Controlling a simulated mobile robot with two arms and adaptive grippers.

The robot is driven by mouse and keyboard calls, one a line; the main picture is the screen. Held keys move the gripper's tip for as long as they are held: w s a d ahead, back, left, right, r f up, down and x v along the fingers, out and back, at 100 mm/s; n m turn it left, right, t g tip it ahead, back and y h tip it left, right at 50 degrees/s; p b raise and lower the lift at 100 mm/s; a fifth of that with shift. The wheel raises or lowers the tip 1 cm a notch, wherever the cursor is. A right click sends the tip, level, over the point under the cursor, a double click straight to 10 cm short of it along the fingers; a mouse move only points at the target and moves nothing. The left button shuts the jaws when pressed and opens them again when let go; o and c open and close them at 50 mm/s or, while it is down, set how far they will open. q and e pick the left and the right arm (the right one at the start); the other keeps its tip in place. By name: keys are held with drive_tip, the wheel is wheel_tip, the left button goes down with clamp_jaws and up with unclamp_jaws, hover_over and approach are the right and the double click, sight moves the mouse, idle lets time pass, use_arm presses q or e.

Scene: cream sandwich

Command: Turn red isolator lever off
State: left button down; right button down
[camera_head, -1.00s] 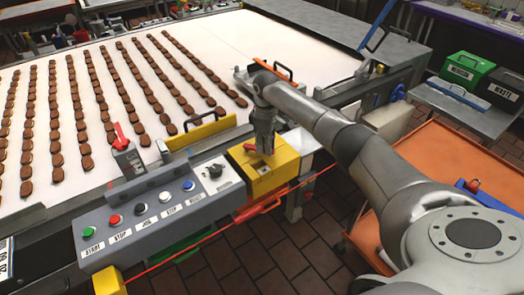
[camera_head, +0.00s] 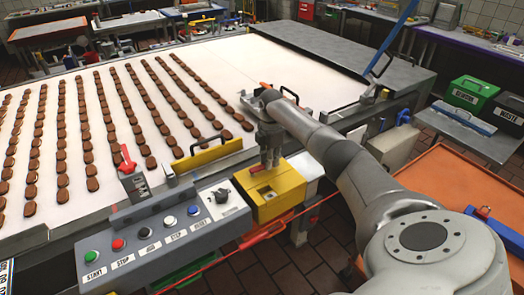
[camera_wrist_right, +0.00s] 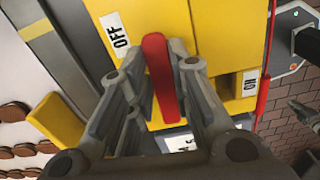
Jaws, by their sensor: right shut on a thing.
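The red isolator lever (camera_wrist_right: 160,75) lies between the fingers of my right gripper (camera_wrist_right: 163,64) in the right wrist view, its far end close to the OFF label (camera_wrist_right: 115,36). The ON label (camera_wrist_right: 250,83) is further right. In the head view the lever's red end (camera_head: 254,168) shows at the left of the fingertips, on the yellow isolator box (camera_head: 284,187). My right gripper (camera_head: 269,163) points down over this box and is shut on the lever. The lever's pivot is hidden in the wrist view.
A grey button panel (camera_head: 165,245) with several coloured buttons adjoins the yellow box on the left. The white conveyor (camera_head: 245,75) carries rows of brown biscuits. A yellow guard with a black handle (camera_head: 207,155) stands at its near edge. An orange cart (camera_head: 455,185) is at the right.

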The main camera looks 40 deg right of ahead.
drive_tip(key=shift+w+n, duration=0.25)
drive_tip(key=shift+n, duration=0.05)
use_arm(q)
drive_tip(key=shift+w+f, duration=0.1)
drive_tip(key=shift+w, duration=0.3)
use_arm(e)
drive_tip(key=shift+w+r, duration=0.1)
use_arm(q)
drive_tip(key=shift+s, duration=0.2)
use_arm(e)
drive_tip(key=c, duration=1.3)
unclamp_jaws()
drive_tip(key=shift+c, duration=0.2)
use_arm(q)
drive_tip(key=shift+s, duration=0.15)
